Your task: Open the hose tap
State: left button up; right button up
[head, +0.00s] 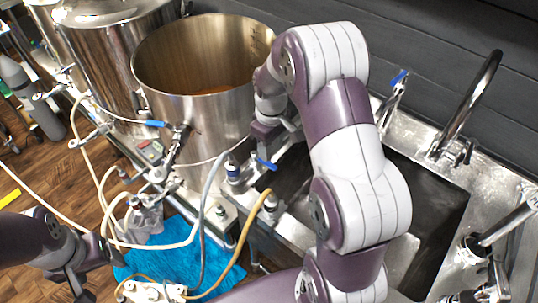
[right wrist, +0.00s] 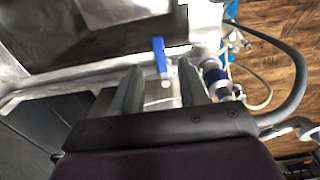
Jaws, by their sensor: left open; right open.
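The tap with a blue lever (head: 265,163) sits at the sink's left edge, beside a metal fitting with a blue band (head: 231,160). In the right wrist view the blue lever (right wrist: 160,57) stands upright in the picture, between and beyond my fingertips. My right gripper (head: 272,133) points down just above the tap, partly hidden by its own wrist. In the right wrist view it (right wrist: 160,82) is open with a finger on each side of the lever's line; contact cannot be told. My left gripper (head: 80,284) is open and empty at the lower left, far from the tap.
A large steel kettle (head: 165,90) stands behind the tap, with another blue-handled valve (head: 155,123). A grey hose (head: 203,205) and a tan hose (head: 245,235) hang near the tap. The sink basin (head: 430,200) and curved faucet (head: 470,95) are to the right.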

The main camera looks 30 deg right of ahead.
aim_at(270, 164)
jog(key=f, duration=0.5)
jog(key=shift+w+f, duration=0.25)
jog(key=shift+w, duration=0.15)
jog(key=shift+f, duration=0.25)
jog(key=shift+s, duration=0.2)
jog(key=shift+w+f, duration=0.1)
grip_shut()
pick_arm(q)
jog(key=shift+w+r, duration=0.15)
jog(key=shift+w, duration=0.2)
